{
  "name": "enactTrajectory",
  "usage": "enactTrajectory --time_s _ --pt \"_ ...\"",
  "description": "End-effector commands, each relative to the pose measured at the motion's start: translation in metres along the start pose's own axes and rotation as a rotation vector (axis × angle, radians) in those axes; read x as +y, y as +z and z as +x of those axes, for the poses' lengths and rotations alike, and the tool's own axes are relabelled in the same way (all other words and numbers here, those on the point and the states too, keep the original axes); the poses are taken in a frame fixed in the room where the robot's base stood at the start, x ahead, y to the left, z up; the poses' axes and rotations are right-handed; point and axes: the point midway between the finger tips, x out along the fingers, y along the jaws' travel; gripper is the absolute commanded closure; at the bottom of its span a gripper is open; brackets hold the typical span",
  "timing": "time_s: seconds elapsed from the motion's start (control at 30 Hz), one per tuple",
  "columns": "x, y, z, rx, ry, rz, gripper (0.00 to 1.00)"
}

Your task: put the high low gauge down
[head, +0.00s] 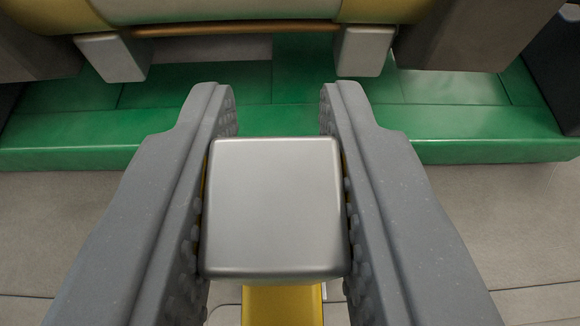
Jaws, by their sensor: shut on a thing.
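My gripper (279,105) reaches forward from the bottom of the head view, with one grey finger on each side. Its studded inner pads are shut on the high low gauge (275,207), which shows as a silver-grey block with rounded edges. A yellow part (283,305) shows below the block, at the bottom of the picture. The rest of the gauge is hidden under the block. The fingertips extend past the block toward the green surface.
A green ledge (490,150) crosses the picture ahead. Above it are a copper-coloured rod (235,29), two grey blocks (113,57) (364,50) and a pale cylinder with yellow bands (215,8). Dark blocks stand at both upper sides. Beige floor (500,230) lies below the ledge.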

Motion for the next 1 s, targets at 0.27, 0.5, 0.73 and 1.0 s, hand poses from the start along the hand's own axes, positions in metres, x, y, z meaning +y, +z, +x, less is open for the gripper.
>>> enactTrajectory --time_s 0.27,0.5,0.73,1.0 --pt "0.000 0.001 0.001 0.001 0.000 0.001 0.97" --pt "0.000 0.000 0.000 0.001 0.000 0.000 0.56" --pt "0.001 -0.001 -0.003 0.001 0.001 0.000 0.56" --pt "0.001 -0.001 -0.033 0.002 0.001 0.001 0.56"
